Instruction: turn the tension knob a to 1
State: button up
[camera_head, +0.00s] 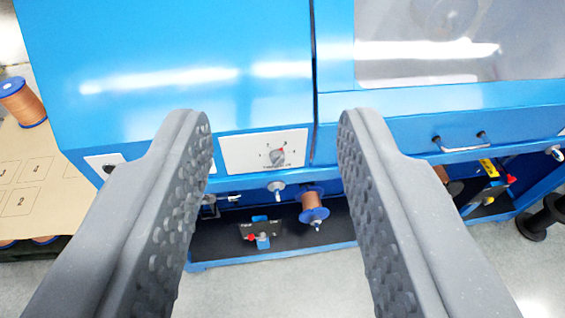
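A small grey tension knob (277,156) sits on a white dial plate (245,152) with number marks, on the front of a blue machine (215,50). The marks are too small to read surely, and I cannot tell which one the knob points at. Another white plate (98,162) at the left, with a dark knob, is partly hidden by my left finger. I cannot tell which knob is a. My gripper (268,118) is open and empty, its two fingers on either side of the dial plate in the picture and apart from the knob.
Below the plate, a copper spool (310,205) with blue flanges and a small red-tipped lever (252,237) sit in an open bay. A handle (460,147) sticks out at the right. A board (30,175) with numbered squares and a spool (22,102) are at the left.

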aim_at(277, 157)
jog(key=k, duration=1.25)
jog(key=u, duration=0.5)
jog(key=i, duration=1.7)
jog(key=u, duration=0.2)
